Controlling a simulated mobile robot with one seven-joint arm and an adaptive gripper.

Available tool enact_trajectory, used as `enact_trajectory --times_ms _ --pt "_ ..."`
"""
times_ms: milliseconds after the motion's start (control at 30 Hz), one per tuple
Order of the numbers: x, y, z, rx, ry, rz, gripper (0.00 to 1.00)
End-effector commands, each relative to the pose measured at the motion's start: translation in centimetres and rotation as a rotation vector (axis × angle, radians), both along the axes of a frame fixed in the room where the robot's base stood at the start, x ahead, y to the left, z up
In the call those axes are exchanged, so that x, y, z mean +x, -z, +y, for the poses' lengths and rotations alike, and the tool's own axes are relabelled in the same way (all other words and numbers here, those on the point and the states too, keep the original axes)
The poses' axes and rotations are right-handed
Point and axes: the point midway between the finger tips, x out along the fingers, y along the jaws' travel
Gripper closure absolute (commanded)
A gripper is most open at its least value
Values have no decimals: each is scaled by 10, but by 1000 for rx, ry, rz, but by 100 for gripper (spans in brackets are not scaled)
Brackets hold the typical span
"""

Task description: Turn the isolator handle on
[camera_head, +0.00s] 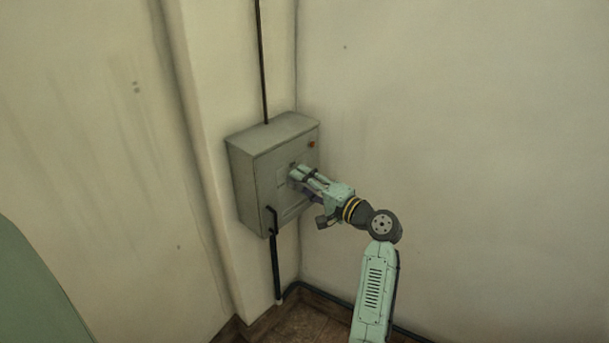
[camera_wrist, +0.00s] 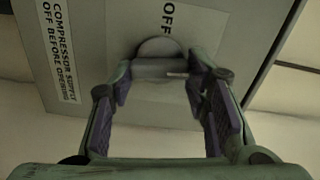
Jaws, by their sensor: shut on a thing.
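The grey isolator box (camera_head: 262,170) hangs on the wall in the corner. My gripper (camera_head: 297,172) is at its front face, and in the head view it covers the handle. In the wrist view, the grey isolator handle (camera_wrist: 160,68) stands out from a round boss on the panel, between the fingers of my gripper (camera_wrist: 160,95). The fingers are shut on the handle. It lies across the picture, with a small pale mark on it. The word OFF (camera_wrist: 167,17) is printed on the panel beside the boss.
A label reading COMPRESSOR SUPPLY OFF BEFORE OPENING (camera_wrist: 60,50) is on the panel. The box has a red-orange lamp or button (camera_head: 311,144) at upper right and a dark bar (camera_head: 272,221) at lower left. Dark conduit (camera_head: 262,60) runs above. The right wall is bare.

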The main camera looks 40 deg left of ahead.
Motion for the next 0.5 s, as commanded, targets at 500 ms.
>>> enact_trajectory --times_ms 500 --pt "0 0 1 14 -1 165 85"
